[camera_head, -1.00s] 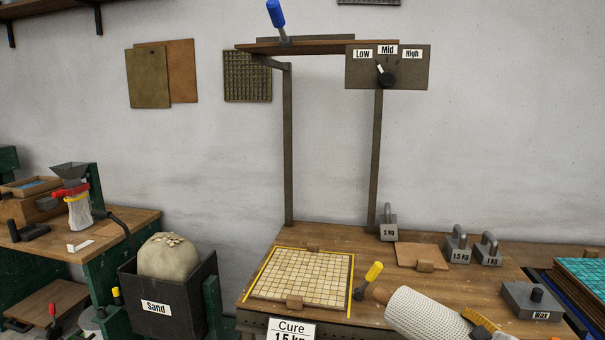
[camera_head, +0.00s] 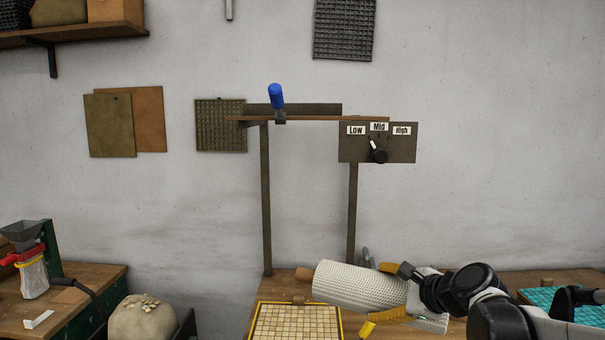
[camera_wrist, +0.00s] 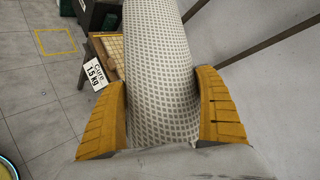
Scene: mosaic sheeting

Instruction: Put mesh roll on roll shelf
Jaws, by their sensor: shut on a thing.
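The mesh roll (camera_head: 345,284) is a white cylinder with a grid texture and an orange-brown end at its left. My gripper (camera_head: 392,292) is shut around it near its right part, with yellow fingers on both sides. The roll lies nearly level, tilted slightly, above the workbench (camera_head: 530,278) in the head view. In the wrist view the roll (camera_wrist: 158,65) runs up between the two yellow fingers (camera_wrist: 162,112). A wall shelf (camera_head: 70,34) shows at the upper left; I cannot tell whether it is the roll shelf.
A post frame (camera_head: 266,200) with a top board, blue handle (camera_head: 276,96) and Low/Mid/High panel (camera_head: 378,142) stands behind the roll. A tile sheet (camera_head: 295,322) lies below. A sand sack (camera_head: 142,318) is at lower left.

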